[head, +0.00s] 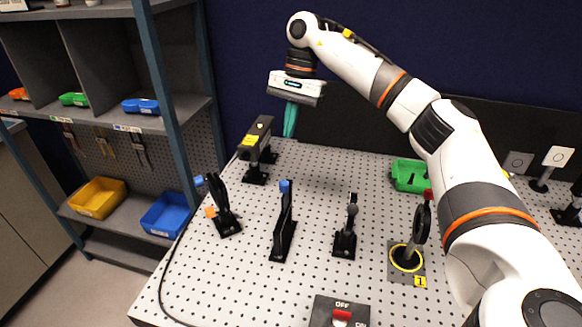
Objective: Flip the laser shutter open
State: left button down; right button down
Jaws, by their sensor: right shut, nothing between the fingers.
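My right gripper (291,120) is high over the back of the table, its teal fingers pointing down and together, with nothing between them. A black laser-like box (257,138) with a yellow label stands on posts at the table's back left, just left of and below the fingertips in the picture. I cannot tell whether they touch. In front of it stand a black mount with blue and orange parts (222,208), a tall black mount with a blue top (284,222) and a black post mount (346,232). I cannot tell for certain which part is the shutter. My left gripper is out of view.
The perforated table (200,278) carries a red switch box (340,313) at the front, a round mount with a yellow ring (408,257) and a green bin (409,176) near my right arm. Shelves with coloured bins (97,197) stand left. The table's left front is mostly clear.

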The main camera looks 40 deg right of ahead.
jog(key=d, duration=0.1)
jog(key=d+r, duration=0.1)
jog(key=s+d, duration=0.1)
jog(key=shift+r+h, duration=0.25)
jog(key=shift+h, duration=0.15)
jog(key=shift+a+f, duration=0.1)
jog(key=p, duration=0.2)
send_near(285, 194)
jog(key=w+d+f, duration=0.3)
jog(key=d+f, duration=0.1)
jog(key=f, duration=0.1)
jog(key=s+a+p, duration=0.2)
jog(key=a, duration=0.1)
jog(key=shift+a+f, duration=0.1)
jog(key=shift+a, duration=0.05)
